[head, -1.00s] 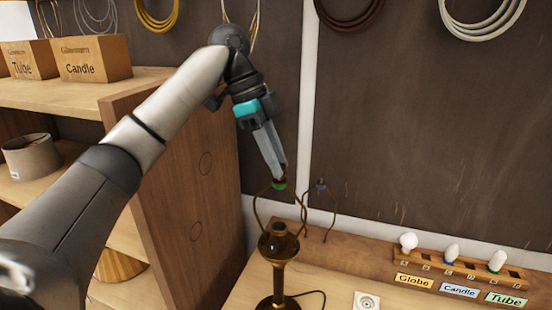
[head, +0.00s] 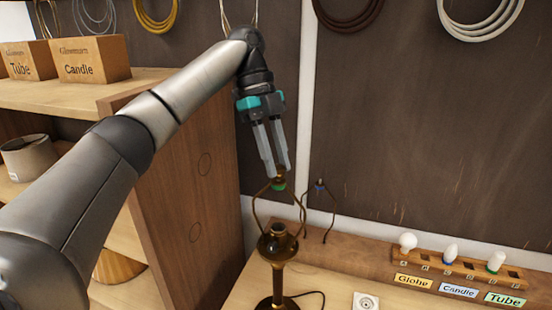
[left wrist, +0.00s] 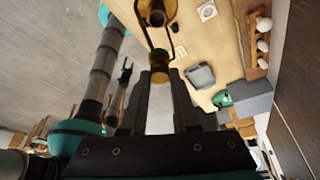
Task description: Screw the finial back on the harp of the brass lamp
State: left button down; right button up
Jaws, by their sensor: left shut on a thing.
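The brass lamp (head: 278,243) stands upright on the bench with its thin harp (head: 256,208) rising above the socket. A green band (head: 279,187) marks the harp's top. My left gripper (head: 280,168) points down over the harp, shut on the small brass finial (head: 281,173). The finial sits right at the harp top; I cannot tell how far it is threaded. In the left wrist view the finial (left wrist: 158,60) shows between the fingertips, with the lamp (left wrist: 156,14) beyond. A dark forked part at the left there may be my right gripper; its jaws are unclear.
A second harp with a blue top (head: 320,187) stands just right of the lamp. A bulb rack (head: 463,268) is at the right, with a white socket plate (head: 366,301) before it. A wooden shelf side (head: 190,190) stands close left of the lamp.

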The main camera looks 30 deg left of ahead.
pick_arm(q)
jog(key=m+g, duration=0.1)
jog(key=m, duration=0.3)
jog(key=shift+w+r+y, duration=0.1)
jog(key=shift+w+y, duration=0.05)
jog(key=shift+y, duration=0.25)
jog(key=shift+w+d+m+g+y, duration=0.1)
jog(key=shift+m+g+y, duration=0.2)
jog(key=shift+m, duration=0.7)
jog(key=shift+d+m+g+y, duration=0.15)
jog(key=shift+m+g, duration=0.25)
jog(key=shift+m, duration=0.6)
jog(key=shift+a, duration=0.1)
jog(key=m+y, duration=0.1)
jog(key=m, duration=0.2)
jog(key=shift+g+y, duration=0.25)
jog(key=shift+g, duration=0.05)
jog(key=m, duration=0.2)
jog(key=m+y, duration=0.1)
jog(key=m, duration=0.2)
jog(key=shift+d+y, duration=0.2)
jog(key=shift+y, duration=0.1)
jog(key=c, duration=0.6)
grip_release()
